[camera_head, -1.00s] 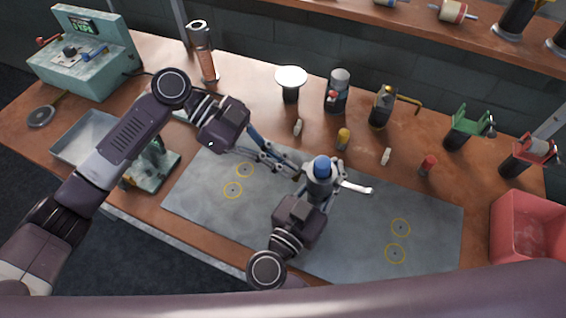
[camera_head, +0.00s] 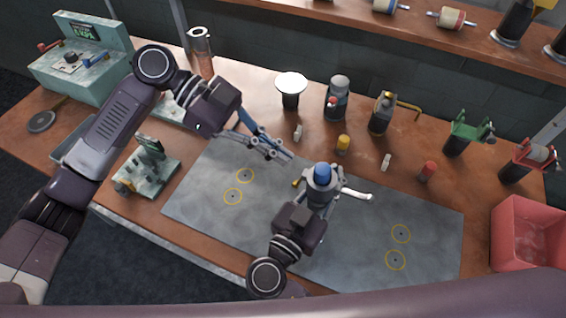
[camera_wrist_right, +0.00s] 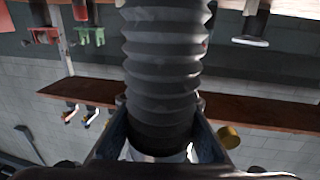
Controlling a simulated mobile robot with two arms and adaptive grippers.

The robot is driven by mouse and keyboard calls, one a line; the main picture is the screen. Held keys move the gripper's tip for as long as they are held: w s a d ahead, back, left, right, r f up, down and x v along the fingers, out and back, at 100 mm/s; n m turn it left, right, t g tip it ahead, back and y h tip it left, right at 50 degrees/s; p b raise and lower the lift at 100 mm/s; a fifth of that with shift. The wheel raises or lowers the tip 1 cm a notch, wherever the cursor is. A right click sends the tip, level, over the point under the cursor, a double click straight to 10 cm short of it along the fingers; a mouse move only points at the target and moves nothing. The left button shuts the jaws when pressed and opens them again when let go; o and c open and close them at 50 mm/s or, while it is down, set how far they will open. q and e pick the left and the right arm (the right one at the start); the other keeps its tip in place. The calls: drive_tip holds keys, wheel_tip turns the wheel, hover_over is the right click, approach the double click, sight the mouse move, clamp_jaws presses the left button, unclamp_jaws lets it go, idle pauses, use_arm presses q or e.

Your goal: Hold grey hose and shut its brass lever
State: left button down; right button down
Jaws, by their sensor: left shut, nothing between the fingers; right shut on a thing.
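In the right wrist view, the corrugated grey hose (camera_wrist_right: 165,60) rises between the fingers of my right gripper (camera_wrist_right: 160,150). A small brass-coloured piece, probably the lever's end (camera_head: 296,183), sticks out left of the hose; a brass disc also shows in the wrist view (camera_wrist_right: 229,137). Whether the lever is shut cannot be told. My left gripper (camera_head: 280,153) is shut and empty, up and left of the hose, apart from it.
The grey mat (camera_head: 215,215) has yellow rings and much bare surface. A pale bar (camera_head: 355,195) shows right of the hose. A red bin (camera_head: 527,235) is at right, a green fixture (camera_head: 148,168) at left.

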use_arm(q)
drive_tip(key=w+a, duration=0.4)
drive_tip(key=a, duration=0.4)
drive_tip(key=shift+a, duration=0.3)
drive_tip(key=c, duration=2.1)
unclamp_jaws()
drive_tip(key=shift+w+f, duration=0.15)
drive_tip(key=shift+w, duration=0.05)
drive_tip(key=shift+o, duration=0.3)
drive_tip(key=shift+w+f+g+h, duration=0.2)
drive_tip(key=shift+f+g+h, duration=0.1)
drive_tip(key=shift+f+g, duration=0.1)
drive_tip(key=shift+d+f+m+g+h, duration=0.9)
drive_tip(key=shift+f+g+h, duration=1)
drive_tip(key=shift+f, duration=0.7)
drive_tip(key=x, duration=1.1)
drive_tip(key=shift+s, duration=0.25)
drive_tip(key=shift+r, duration=0.1)
drive_tip(key=shift+c, duration=0.2)
clamp_jaws()
